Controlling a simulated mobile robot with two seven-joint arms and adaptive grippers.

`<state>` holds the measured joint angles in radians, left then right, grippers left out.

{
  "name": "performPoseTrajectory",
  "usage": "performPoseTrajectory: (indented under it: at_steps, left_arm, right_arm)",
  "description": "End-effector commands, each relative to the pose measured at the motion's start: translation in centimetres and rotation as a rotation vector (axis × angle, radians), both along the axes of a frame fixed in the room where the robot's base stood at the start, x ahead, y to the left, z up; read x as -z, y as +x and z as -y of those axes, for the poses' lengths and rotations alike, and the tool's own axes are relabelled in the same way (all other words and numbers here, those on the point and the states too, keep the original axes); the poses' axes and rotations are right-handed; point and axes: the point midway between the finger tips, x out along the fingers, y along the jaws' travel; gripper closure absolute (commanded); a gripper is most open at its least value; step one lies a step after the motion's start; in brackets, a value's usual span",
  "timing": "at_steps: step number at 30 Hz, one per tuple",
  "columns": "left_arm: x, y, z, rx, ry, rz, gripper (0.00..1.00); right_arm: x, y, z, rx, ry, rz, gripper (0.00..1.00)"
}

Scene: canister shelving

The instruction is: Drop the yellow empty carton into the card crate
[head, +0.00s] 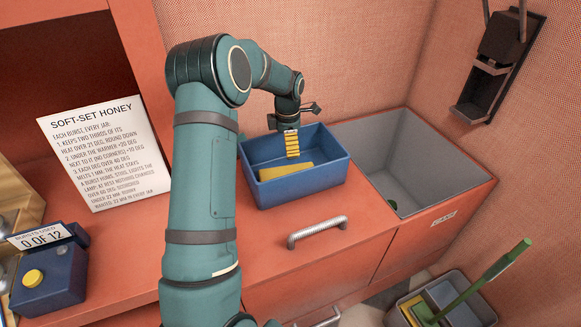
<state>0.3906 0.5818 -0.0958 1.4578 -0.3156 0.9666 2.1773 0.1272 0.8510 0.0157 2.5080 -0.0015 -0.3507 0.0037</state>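My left arm reaches up and over the counter. Its gripper (293,118) is above the blue bin (265,199), its dark fingers appearing spread apart. Just below the fingers is a narrow, ribbed yellow piece (293,146) with a pale top; I cannot tell if it touches the gripper. A larger flat yellow piece (287,174) lies in the blue bin. I cannot tell which of the two is the empty carton. A grey-lined open bin (385,150) is set into the counter at the right, with a small unreadable label; I cannot confirm it is the card crate. My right gripper is out of view.
A honey instruction sheet (105,155) stands at the left. A blue box with a yellow button (33,278) and a "0 of 12" sign is at the lower left. A grey floor crate (470,311) holds a green-handled tool (485,280). A drawer handle (317,232) sticks out at the front.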

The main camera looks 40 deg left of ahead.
Motion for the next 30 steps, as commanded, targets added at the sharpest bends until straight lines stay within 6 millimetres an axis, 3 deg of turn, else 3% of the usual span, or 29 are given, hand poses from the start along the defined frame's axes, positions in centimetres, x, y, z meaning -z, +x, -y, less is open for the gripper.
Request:
performPoseTrajectory:
  at_steps: [6, 13, 19, 30]
  left_arm:
    - [-4.8, 0.1, 0.0, 0.001, 0.003, 0.005, 0.00]
    - [-8.4, 0.0, 0.0, 0.000, 0.001, 0.002, 0.00]
    - [-9.7, 0.0, 0.0, 0.001, 0.000, 0.000, 0.00]
    - [-9.7, 0.0, 0.0, 0.000, 0.000, 0.000, 0.00]
  right_arm:
    - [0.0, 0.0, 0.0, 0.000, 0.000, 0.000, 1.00]
    - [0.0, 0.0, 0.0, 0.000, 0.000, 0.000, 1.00]
    - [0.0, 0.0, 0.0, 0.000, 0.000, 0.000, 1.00]
    - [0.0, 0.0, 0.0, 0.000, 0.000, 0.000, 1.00]
